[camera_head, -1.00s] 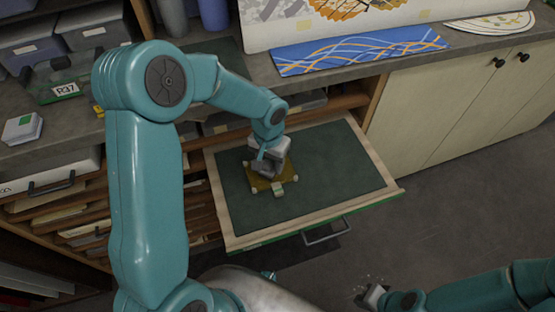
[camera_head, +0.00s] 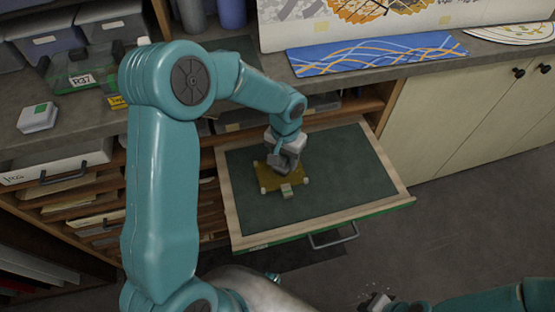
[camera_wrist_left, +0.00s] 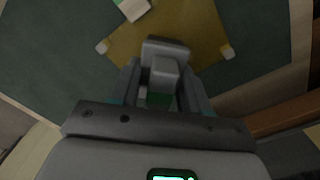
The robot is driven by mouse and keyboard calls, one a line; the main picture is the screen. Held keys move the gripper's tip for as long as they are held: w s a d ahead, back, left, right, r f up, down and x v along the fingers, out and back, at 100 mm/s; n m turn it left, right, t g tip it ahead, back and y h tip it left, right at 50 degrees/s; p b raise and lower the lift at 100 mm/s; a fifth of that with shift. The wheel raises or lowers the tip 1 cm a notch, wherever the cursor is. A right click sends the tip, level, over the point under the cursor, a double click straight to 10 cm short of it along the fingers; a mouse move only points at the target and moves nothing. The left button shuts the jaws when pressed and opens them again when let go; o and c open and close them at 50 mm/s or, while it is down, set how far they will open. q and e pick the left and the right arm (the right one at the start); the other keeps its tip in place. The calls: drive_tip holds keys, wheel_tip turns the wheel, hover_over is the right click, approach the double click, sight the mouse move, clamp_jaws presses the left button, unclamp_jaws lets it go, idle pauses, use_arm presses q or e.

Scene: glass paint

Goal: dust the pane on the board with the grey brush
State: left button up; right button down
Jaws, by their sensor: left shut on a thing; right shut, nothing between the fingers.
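The board (camera_head: 345,185) is a dark green sheet in a pale wooden frame, in a pulled-out drawer. The amber pane (camera_head: 268,180) lies on its left part, with small pale pieces at its corners; it also shows in the left wrist view (camera_wrist_left: 205,22). My left gripper (camera_head: 284,160) is over the pane's far edge, shut on the grey brush (camera_wrist_left: 165,48). The brush is mostly hidden between the fingers, and I cannot tell whether it touches the pane. My right gripper (camera_head: 376,301) is shut and empty, low in the head view, away from the board.
A small white-and-green block (camera_head: 287,191) is at the pane's near edge. The drawer handle (camera_head: 333,237) sticks out in front. A counter with a blue patterned strip (camera_head: 375,53) runs behind. The board's right half is clear.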

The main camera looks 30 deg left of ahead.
use_arm(q)
drive_tip(key=shift+w+d, duration=1.25)
drive_tip(key=shift+w, duration=0.25)
drive_tip(key=shift+f+b, duration=0.15)
drive_tip(key=shift+b, duration=0.2)
drive_tip(key=shift+s+a, duration=0.1)
drive_tip(key=shift+s, duration=0.05)
drive_tip(key=shift+s+a+b, duration=0.4)
drive_tip(key=shift+s+a, duration=0.75)
drive_tip(key=shift+s, duration=0.2)
drive_tip(key=shift+s+a+b, duration=0.4)
drive_tip(key=shift+s+a, duration=0.7)
drive_tip(key=shift+s, duration=0.25)
wheel_tip(320, 180, up, 6)
drive_tip(key=p, duration=0.4)
drive_tip(key=shift+w+r, duration=0.1)
drive_tip(key=shift+r, duration=0.15)
